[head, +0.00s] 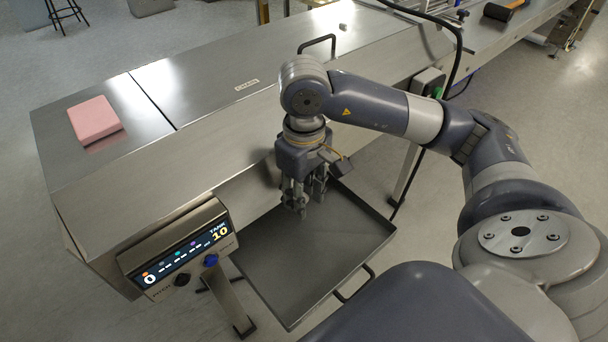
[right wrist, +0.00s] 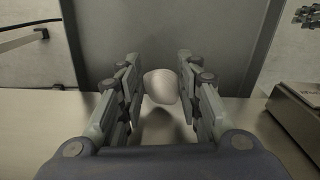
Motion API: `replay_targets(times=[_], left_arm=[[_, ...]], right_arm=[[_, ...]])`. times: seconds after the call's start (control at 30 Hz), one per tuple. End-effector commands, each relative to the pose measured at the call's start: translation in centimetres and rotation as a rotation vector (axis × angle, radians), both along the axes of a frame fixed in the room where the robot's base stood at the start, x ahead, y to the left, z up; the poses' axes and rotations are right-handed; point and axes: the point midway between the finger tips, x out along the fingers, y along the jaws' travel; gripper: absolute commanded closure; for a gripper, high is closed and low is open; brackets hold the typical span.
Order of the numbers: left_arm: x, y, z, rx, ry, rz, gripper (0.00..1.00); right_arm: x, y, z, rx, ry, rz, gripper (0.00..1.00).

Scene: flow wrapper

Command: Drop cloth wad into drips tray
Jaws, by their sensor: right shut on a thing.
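The drips tray (head: 300,275) is a dark, shallow, rectangular metal tray with a raised rim, low beside the machine. My right gripper (head: 306,208) points down over the tray's far part in the head view. The cloth wad (right wrist: 161,86) is pale and rounded, and sits between the right fingertips in the right wrist view. The right gripper (right wrist: 160,88) is shut on it. The tray also shows beyond the wad in the right wrist view (right wrist: 215,45). In the head view the wad is not clearly visible. My left gripper is not in view.
The steel machine body (head: 215,140) stands next to the tray, with a pink block (head: 95,118) on its top. A control panel (head: 180,248) juts out at the tray's left. A black handle (head: 355,285) sticks out from the tray's near right side.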

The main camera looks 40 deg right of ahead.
Motion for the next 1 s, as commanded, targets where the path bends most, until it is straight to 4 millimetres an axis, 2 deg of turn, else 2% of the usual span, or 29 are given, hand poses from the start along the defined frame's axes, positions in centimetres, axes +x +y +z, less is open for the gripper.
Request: replay_targets(times=[0.23,0.27,0.33,0.73,0.83,1.0], left_arm=[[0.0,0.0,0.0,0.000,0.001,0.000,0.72],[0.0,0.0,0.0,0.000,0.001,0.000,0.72],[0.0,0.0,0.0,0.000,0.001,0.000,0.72],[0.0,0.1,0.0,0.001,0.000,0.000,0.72],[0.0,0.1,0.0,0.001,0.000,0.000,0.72],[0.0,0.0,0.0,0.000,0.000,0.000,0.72]], right_arm=[[0.0,0.0,0.0,0.000,0.000,0.000,0.77],[0.0,0.0,0.0,0.000,0.000,0.000,0.61],[0.0,0.0,0.0,0.000,0.000,0.000,0.45],[0.1,0.0,0.4,0.001,-0.002,0.000,0.44],[0.1,0.1,1.4,0.002,-0.005,-0.001,0.44],[0.2,0.0,4.3,0.000,-0.006,0.000,0.44]])
